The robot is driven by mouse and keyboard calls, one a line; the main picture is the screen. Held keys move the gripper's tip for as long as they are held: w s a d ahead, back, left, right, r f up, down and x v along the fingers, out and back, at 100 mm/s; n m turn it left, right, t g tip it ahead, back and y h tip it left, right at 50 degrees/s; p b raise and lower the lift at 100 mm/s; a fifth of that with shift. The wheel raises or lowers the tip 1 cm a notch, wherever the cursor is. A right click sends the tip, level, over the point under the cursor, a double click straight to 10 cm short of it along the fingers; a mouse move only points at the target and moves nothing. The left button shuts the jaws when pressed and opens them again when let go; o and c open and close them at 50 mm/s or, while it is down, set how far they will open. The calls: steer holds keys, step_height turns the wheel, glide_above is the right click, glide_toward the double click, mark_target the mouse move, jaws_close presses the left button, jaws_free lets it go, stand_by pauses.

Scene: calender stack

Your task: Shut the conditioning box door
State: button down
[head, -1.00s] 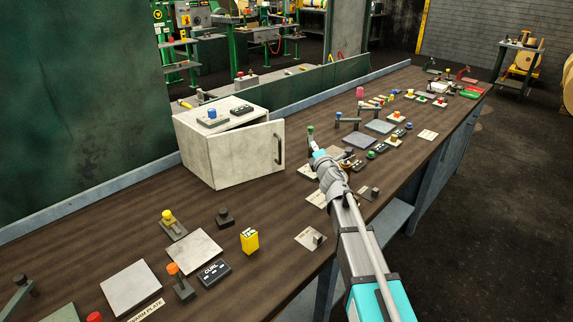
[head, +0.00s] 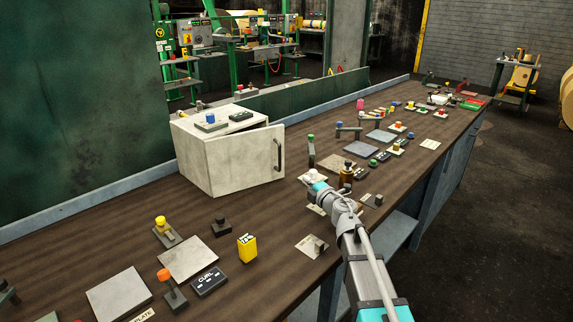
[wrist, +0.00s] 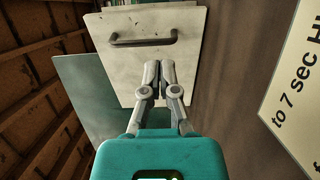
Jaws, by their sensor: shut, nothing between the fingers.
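The conditioning box (head: 190,158) is a pale, scuffed box on the bench at left of centre in the head view. Its door (head: 238,164) stands partly open, with the handle edge out from the box front. The dark bar handle (head: 279,154) is near the door's right edge. My gripper (head: 312,177) is right of the door over the bench; its fingertips are hard to make out there. In the wrist view my gripper (wrist: 158,68) is shut and empty. Its fingers overlap the door (wrist: 125,75) below the handle (wrist: 142,40); I cannot tell whether they touch it.
A blue-knobbed control (head: 211,122) sits on the box top. A yellow block (head: 247,248), flat plates and small knobbed fixtures stand in front of the box. Several levers, plates and buttons crowd the bench to the right. Some bare bench lies right in front of the door.

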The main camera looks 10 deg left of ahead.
mark_target(283, 160)
steer(key=shift+w+a, duration=0.1)
steer(key=x, duration=1.3)
steer(key=shift+w+a, duration=0.25)
steer(key=shift+w, duration=0.1)
